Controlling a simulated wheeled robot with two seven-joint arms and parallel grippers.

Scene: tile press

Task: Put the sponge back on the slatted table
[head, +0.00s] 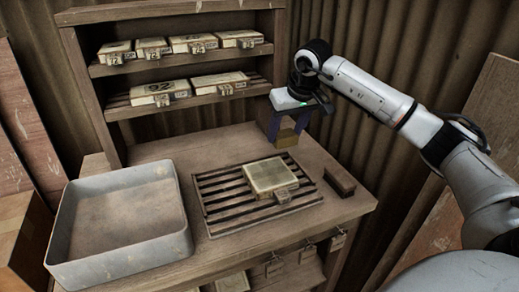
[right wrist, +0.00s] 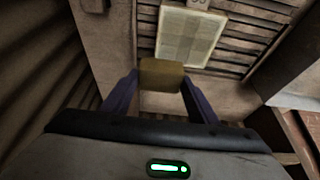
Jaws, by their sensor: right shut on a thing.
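My right gripper (head: 287,132) is shut on a small yellow-brown sponge (head: 287,139), held between its two blue-purple fingers. In the right wrist view the sponge (right wrist: 161,74) sits between the fingertips. The gripper points down over the back right of the wooden bench, behind the slatted table (head: 222,206); I cannot tell the exact gap below the sponge. The slatted table is a dark slatted panel set in the bench top. A pale tile-like block with a metal clasp (head: 270,175) lies on its right part. My left gripper is not in view.
A grey shallow tray (head: 178,222) stands at the bench's left. A dark brown block (head: 339,181) lies right of the slats. Shelves (head: 190,101) with several labelled pale blocks rise behind. The left slats are bare. Metal tags hang along the bench's front edge.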

